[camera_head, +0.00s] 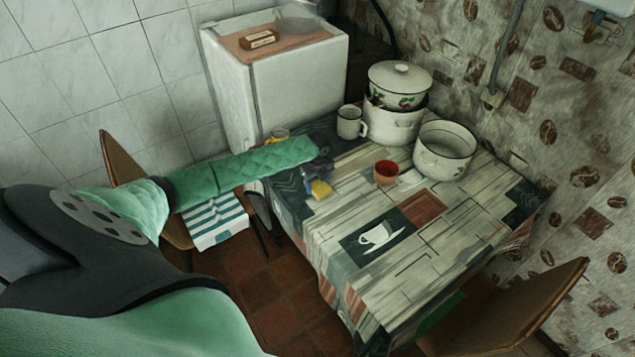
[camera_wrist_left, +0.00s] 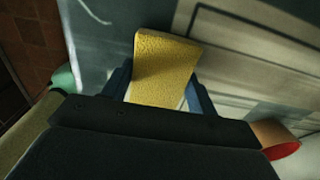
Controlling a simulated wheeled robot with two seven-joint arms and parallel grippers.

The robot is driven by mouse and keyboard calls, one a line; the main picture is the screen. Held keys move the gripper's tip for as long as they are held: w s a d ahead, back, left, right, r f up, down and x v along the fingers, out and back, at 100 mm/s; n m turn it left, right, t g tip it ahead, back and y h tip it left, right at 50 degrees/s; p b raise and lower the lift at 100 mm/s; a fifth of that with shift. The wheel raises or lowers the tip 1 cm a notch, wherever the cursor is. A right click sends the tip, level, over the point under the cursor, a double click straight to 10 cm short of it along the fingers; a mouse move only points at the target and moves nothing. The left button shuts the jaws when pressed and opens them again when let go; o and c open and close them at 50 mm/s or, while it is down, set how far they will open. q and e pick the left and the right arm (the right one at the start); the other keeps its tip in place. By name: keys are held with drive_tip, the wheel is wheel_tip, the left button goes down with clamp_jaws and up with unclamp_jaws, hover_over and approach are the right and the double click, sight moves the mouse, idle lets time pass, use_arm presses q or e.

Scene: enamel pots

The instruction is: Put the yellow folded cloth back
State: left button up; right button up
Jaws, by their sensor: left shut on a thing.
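The yellow folded cloth (camera_head: 321,189) is at the left part of the table, at the end of my left arm. My left gripper (camera_head: 316,179) is shut on it. In the left wrist view the yellow cloth (camera_wrist_left: 165,60) sticks out beyond the blue fingers of my left gripper (camera_wrist_left: 158,88), with its far end over the table's dark border. I cannot tell whether the cloth touches the table. My right gripper is not in view.
The patterned table (camera_head: 440,235) bears a small cup with a red inside (camera_head: 386,172), a white mug (camera_head: 350,122), an open pot (camera_head: 444,150) and stacked lidded pots (camera_head: 397,90). A white fridge (camera_head: 300,85) stands behind. The table's front is clear. Chairs flank it.

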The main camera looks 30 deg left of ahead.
sight(318, 184)
use_arm(q)
drive_tip(key=shift+f, duration=0.15)
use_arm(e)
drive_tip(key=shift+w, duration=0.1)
use_arm(q)
drive_tip(key=o, duration=0.9)
drive_tip(key=shift+o, duration=0.2)
drive_tip(key=shift+r, duration=0.25)
drive_tip(key=shift+w+r, duration=0.1)
drive_tip(key=shift+r, duration=0.1)
wheel_tip(318, 184, up, 12)
drive_tip(key=b, duration=0.4)
drive_tip(key=shift+f, duration=0.25)
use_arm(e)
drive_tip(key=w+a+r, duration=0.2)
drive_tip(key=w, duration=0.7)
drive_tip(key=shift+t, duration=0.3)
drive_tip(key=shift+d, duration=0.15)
